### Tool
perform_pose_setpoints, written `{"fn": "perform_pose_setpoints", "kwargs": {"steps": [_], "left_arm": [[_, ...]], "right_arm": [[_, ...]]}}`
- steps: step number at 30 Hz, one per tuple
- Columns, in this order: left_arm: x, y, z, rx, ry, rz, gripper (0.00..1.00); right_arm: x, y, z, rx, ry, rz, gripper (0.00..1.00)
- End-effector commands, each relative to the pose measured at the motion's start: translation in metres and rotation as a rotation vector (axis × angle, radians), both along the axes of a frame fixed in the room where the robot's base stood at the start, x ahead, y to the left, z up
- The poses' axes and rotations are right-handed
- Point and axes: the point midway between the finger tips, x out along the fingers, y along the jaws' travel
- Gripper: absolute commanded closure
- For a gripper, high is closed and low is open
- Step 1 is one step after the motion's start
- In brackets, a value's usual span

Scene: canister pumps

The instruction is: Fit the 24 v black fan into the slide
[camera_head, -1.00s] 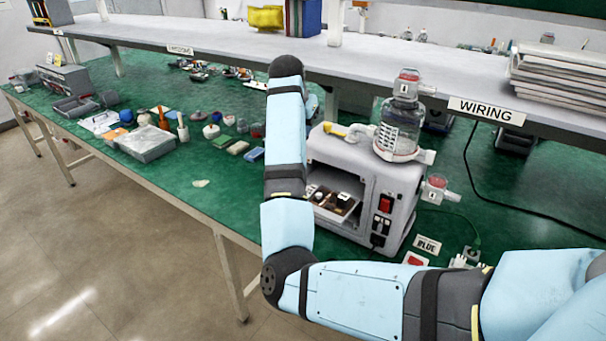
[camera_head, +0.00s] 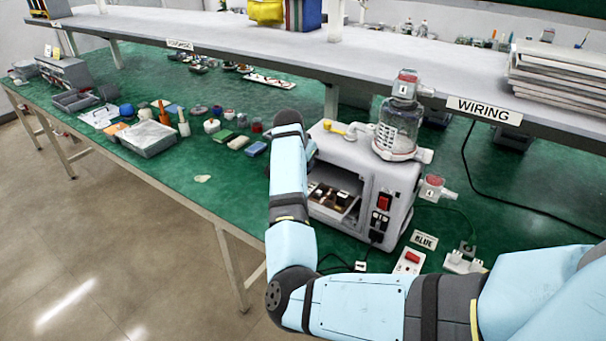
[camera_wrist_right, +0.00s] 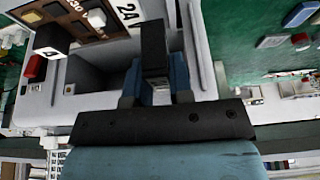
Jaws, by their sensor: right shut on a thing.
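The white canister pump unit (camera_head: 405,187) stands on the green bench with an open front bay. The slide (camera_head: 333,199) shows low in that bay, holding small black, white and red parts. In the right wrist view the slide's brown panel (camera_wrist_right: 88,20) carries a "24" label, partly out of frame. My right gripper (camera_wrist_right: 155,85) has its blue fingers shut on a black block (camera_wrist_right: 153,45), beside the panel. Its fan form does not show from this angle. In the head view my right arm hides the gripper and the block. My left gripper is not in view.
A clear canister (camera_head: 398,128) sits on the unit. A "WIRING" shelf (camera_head: 400,80) runs above the bench behind it. A grey tray (camera_head: 147,138) and several small parts lie to the left.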

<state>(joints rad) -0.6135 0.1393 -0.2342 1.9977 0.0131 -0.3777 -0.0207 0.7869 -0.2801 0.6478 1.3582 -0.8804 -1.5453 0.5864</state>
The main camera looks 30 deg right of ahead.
Motion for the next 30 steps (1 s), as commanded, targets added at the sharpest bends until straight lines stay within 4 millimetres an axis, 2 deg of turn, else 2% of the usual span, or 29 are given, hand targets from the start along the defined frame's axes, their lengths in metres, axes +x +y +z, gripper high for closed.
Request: {"fn": "perform_pose_setpoints", "kwargs": {"steps": [9, 20, 21, 24, 30], "left_arm": [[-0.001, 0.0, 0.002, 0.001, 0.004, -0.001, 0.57], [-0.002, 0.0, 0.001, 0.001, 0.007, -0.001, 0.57], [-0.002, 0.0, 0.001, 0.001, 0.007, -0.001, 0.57], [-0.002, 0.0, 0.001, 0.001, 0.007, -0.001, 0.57], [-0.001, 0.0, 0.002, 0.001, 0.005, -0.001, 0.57]], "right_arm": [[0.0, 0.0, -0.039, 0.001, 0.001, 0.001, 1.0], [0.0, 0.0, -0.045, 0.0, 0.0, 0.0, 1.0], [0.0, 0.0, -0.046, 0.001, 0.0, 0.0, 0.77], [0.0, 0.0, -0.045, 0.0, 0.0, 0.0, 0.54], [0.0, 0.0, -0.045, 0.0, 0.0, 0.0, 0.54]]}}
